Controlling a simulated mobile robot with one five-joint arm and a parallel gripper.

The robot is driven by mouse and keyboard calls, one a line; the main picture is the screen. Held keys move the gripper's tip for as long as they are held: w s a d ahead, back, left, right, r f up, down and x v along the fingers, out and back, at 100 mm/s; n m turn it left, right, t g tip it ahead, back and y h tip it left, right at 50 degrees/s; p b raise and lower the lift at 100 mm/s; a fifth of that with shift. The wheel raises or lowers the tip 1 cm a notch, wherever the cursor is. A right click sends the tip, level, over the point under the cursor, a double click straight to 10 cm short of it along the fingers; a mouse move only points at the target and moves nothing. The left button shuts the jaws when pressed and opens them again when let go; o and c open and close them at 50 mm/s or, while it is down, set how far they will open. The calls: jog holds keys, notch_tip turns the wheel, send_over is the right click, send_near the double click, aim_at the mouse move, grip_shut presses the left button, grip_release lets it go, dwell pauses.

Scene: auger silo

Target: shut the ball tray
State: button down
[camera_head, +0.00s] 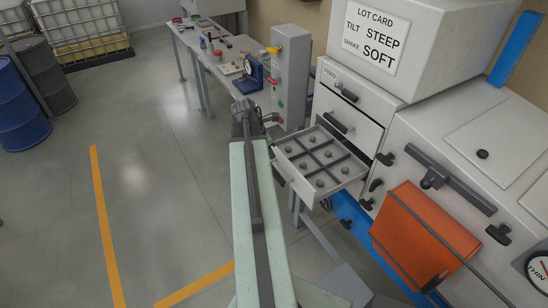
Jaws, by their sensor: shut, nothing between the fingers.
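The ball tray (296,186) is an open drawer pulled out to the left from the white cabinet. Dark dividers split it into compartments, with several small grey balls in them. My pale green arm reaches up the middle of the picture, just left of the tray. My gripper (270,118) is small and dark at the arm's far end, beyond the tray's far left corner. It is shut and looks apart from the tray; its fingers are hard to make out.
A drawer (345,108) with a dark handle is above the tray. An orange panel (422,238) is at right. A bench (215,64) with a grey switch box (291,65) stands behind.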

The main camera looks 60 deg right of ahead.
jog(key=b, duration=0.7)
send_near(277, 165)
jog(key=s+a+f, duration=0.1)
jog(key=s+f, duration=0.3)
jog(key=shift+d+f+b, duration=0.1)
jog(key=shift+f+b, duration=0.3)
jog(key=shift+r, duration=0.1)
